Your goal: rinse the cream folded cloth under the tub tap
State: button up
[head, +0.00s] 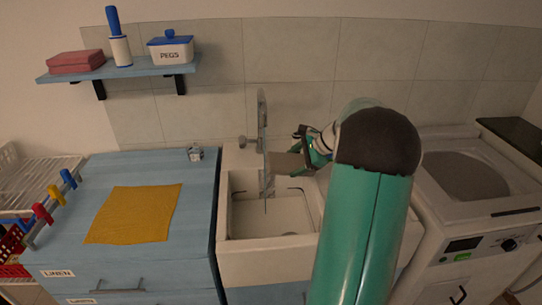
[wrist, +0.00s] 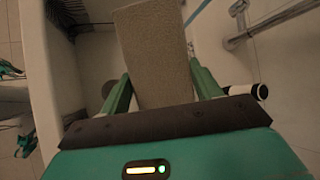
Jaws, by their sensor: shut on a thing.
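My gripper (head: 305,152) is above the right side of the white tub (head: 224,205). It is shut on the cream folded cloth (head: 288,163), which sticks out to the left. In the wrist view the cloth (wrist: 152,50) stands out between the two fingers of my gripper (wrist: 160,76). The tap (head: 262,115) rises at the back of the tub, just left of the cloth. A chrome tap part (wrist: 262,28) shows at the upper right of the wrist view. A thin streak runs below the tap; I cannot tell whether it is flowing water or touches the cloth.
A blue cabinet (head: 165,256) stands left of the tub with a mustard cloth (head: 135,215) and a small clear object (head: 195,153) on top. A washing machine (head: 470,215) is on the right. A wall shelf (head: 130,72) hangs above left. The tub floor (head: 270,222) looks clear.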

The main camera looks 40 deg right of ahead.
aim_at(292, 167)
jog(key=shift+s+r, duration=0.8)
jog(key=shift+s, duration=0.2)
jog(key=shift+s+r, duration=0.8)
jog(key=shift+s, duration=0.15)
